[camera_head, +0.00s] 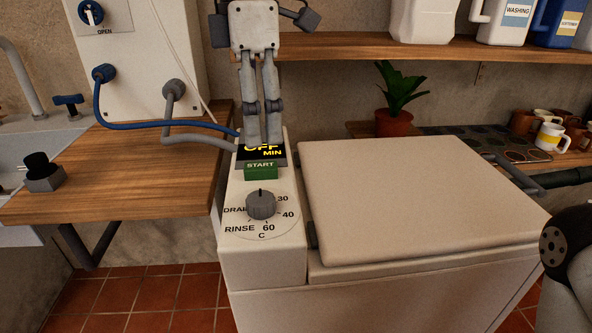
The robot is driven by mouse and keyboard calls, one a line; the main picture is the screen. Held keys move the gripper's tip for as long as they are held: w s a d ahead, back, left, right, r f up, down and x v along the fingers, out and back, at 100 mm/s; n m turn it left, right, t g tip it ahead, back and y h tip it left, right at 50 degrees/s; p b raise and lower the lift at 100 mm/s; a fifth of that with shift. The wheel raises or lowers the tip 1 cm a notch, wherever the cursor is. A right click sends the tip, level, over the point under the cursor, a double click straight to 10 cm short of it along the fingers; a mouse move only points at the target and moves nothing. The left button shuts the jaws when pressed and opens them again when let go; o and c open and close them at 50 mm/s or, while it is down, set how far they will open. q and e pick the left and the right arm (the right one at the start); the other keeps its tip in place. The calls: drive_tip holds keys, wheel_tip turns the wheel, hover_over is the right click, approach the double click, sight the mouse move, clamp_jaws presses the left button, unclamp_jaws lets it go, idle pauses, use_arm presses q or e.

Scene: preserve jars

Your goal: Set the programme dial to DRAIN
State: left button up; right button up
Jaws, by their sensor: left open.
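The programme dial (262,206) is a grey round knob on the white control panel at the front left of the machine. Its dark pointer mark faces the back of the panel, away from me. DRAIN is printed to its left, partly covered by the knob, with RINSE below that and 60, 40 and 30 around the front and right. My right gripper is out of view.
A green START button (261,170) lies between display and dial. The white lid (420,190) is shut and clear. A potted plant (394,122) and mugs (551,136) stand behind.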

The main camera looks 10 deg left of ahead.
sight(261, 197)
use_arm(q)
drive_tip(key=f, duration=0.4)
drive_tip(key=s+f, duration=0.1)
drive_tip(key=f, duration=0.6)
drive_tip(key=shift+s+f, duration=0.2)
drive_tip(key=shift+f, duration=0.2)
drive_tip(key=c, duration=1.2)
